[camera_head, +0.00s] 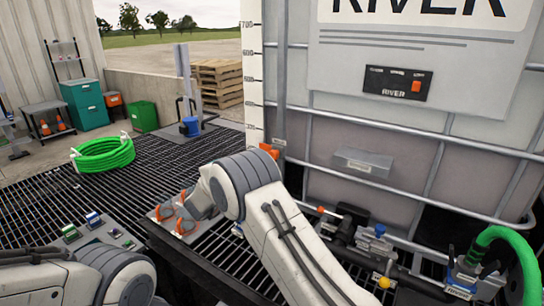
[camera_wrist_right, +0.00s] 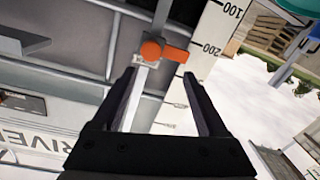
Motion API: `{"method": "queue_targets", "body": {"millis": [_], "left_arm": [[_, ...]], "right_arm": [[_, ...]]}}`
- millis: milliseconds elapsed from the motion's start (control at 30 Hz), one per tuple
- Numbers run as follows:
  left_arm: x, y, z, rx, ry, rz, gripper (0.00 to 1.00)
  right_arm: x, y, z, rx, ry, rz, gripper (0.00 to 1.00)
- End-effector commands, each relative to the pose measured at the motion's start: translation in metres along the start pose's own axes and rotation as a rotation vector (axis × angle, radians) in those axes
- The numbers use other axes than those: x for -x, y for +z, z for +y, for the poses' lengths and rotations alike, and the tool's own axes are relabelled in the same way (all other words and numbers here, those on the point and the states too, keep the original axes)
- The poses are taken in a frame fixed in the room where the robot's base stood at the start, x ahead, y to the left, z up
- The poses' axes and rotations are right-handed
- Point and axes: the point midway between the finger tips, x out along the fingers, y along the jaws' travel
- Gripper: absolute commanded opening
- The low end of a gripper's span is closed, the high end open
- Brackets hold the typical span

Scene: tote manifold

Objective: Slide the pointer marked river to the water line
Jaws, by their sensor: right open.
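The orange pointer (camera_head: 268,150) sits low on the upright rail at the left edge of the large tote marked RIVER (camera_head: 460,80). Its tab points at the white scale (camera_head: 252,60). In the right wrist view the pointer (camera_wrist_right: 174,54) shows as an orange knob and tab near the 200 mark. My right gripper (camera_wrist_right: 160,76) is open, with the pointer just beyond and between its fingertips; contact cannot be told. In the head view my right arm hides this gripper. The tote wall looks darker below a faint level (camera_head: 345,112), well above the pointer. My left gripper is out of view.
Metal cage bars (camera_head: 432,180) cross the tote. A green hose (camera_head: 510,240) and valves stand at lower right. A panel with orange handles (camera_head: 175,220) lies beside my right arm. A coiled green hose (camera_head: 103,153) rests on the grating at left.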

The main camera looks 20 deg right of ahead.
Motion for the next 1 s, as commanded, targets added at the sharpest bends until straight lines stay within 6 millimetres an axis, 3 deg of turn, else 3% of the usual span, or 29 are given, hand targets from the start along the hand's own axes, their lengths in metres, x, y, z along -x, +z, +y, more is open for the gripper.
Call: {"method": "queue_targets", "body": {"millis": [233, 600, 800, 1000], "left_arm": [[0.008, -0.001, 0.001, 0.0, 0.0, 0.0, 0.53], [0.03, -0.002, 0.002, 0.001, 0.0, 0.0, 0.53], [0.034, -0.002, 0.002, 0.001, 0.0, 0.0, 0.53], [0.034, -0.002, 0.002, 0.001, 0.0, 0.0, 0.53]], "right_arm": [[-0.023, 0.005, 0.013, 0.017, 0.069, 0.002, 0.76], [-0.089, 0.004, 0.016, 0.016, 0.064, 0.003, 0.76], [-0.106, 0.005, 0.016, 0.016, 0.061, 0.004, 0.76], [-0.109, 0.006, 0.016, 0.016, 0.06, 0.004, 0.76]]}}
